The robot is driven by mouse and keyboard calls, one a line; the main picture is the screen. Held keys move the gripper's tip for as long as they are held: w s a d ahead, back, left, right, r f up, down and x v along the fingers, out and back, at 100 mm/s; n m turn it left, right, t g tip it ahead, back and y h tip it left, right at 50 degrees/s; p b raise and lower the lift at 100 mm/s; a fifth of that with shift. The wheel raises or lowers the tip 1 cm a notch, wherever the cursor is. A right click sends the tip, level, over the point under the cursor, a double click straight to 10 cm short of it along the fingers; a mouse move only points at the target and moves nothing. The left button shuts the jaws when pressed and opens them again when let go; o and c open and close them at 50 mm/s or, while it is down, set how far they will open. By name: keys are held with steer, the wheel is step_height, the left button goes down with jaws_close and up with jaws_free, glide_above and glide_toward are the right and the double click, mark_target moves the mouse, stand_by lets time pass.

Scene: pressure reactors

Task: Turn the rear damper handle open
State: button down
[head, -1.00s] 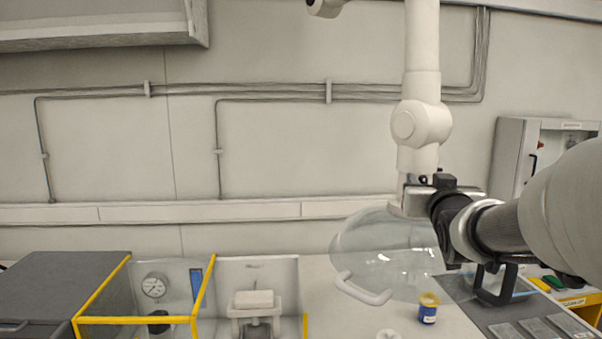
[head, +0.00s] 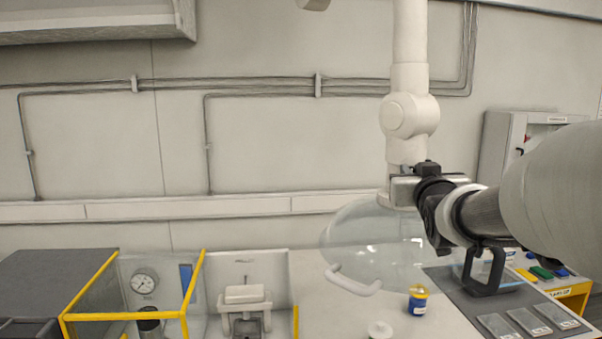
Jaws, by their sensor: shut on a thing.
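A white extraction arm (head: 405,116) hangs from above, with a clear dome hood (head: 372,250) at its lower end. My gripper (head: 404,190) is at the pipe's lower end, just above the hood, reaching in from the right. It is shut on the damper handle, whose shape is mostly hidden by the metal fingers and the black wrist. I cannot tell the handle's exact angle. A white curved grip (head: 353,283) sits on the hood's front rim.
Below the hood are a blue jar with a yellow lid (head: 417,301) and a white round piece (head: 380,330). A yellow-edged clear enclosure (head: 130,300) stands left.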

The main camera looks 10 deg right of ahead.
steer(key=n+b, duration=0.5)
steer(key=a+f+n+b, duration=0.1)
steer(key=n+b, duration=0.3)
steer(key=b, duration=0.2)
steer(key=a+f+n+b, duration=0.1)
steer(key=n+b, duration=0.4)
steer(key=shift+w+a+n, duration=0.1)
steer(key=shift+w+n, duration=0.2)
steer(key=shift+f+n+b, duration=0.25)
steer(key=shift+n+b, duration=0.3)
steer(key=shift+n, duration=0.75)
steer(key=c, duration=1.7)
jaws_free()
steer(key=shift+s, duration=0.15)
